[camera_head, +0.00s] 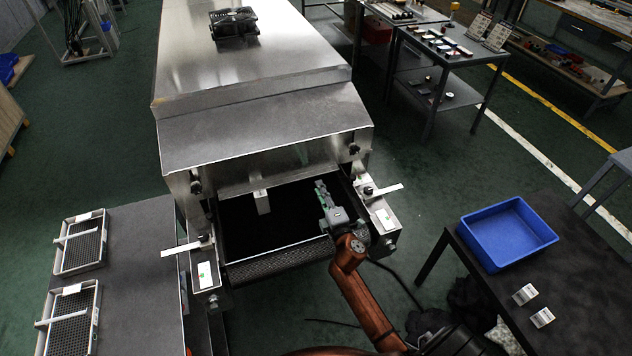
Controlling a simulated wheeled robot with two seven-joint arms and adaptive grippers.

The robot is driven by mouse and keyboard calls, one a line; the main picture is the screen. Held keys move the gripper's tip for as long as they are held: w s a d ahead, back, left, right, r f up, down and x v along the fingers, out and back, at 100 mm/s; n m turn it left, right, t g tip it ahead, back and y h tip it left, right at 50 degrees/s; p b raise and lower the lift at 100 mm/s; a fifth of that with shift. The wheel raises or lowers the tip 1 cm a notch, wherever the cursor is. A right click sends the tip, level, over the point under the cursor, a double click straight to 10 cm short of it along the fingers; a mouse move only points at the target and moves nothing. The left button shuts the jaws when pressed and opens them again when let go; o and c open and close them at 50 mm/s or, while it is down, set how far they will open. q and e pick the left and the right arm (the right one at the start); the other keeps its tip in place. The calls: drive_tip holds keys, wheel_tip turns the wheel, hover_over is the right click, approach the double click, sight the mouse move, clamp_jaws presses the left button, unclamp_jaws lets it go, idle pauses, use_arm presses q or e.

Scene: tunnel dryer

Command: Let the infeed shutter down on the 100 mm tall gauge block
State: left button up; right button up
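The dryer's infeed shutter (290,174) is a bare metal plate across the mouth of the tunnel, with a dark knob (195,186) on the left side and another (353,148) on the right. A small pale upright block (262,201), seemingly the gauge block, stands under the shutter at the back of the black belt (275,230). I cannot tell whether the shutter's lower edge touches it. My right gripper (320,188) is over the right part of the belt, right of the block and apart from it. Its fingers are too small to read. My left gripper is out of view.
Flat pale levers stick out beside the infeed at left (181,249) and right (384,190). A table with wire-mesh trays (80,245) stands left. A dark table at right holds a blue bin (508,233) and two small white blocks (525,294).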

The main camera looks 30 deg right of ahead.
drive_tip(key=shift+v, duration=2.8)
drive_tip(key=shift+w+a, duration=0.1)
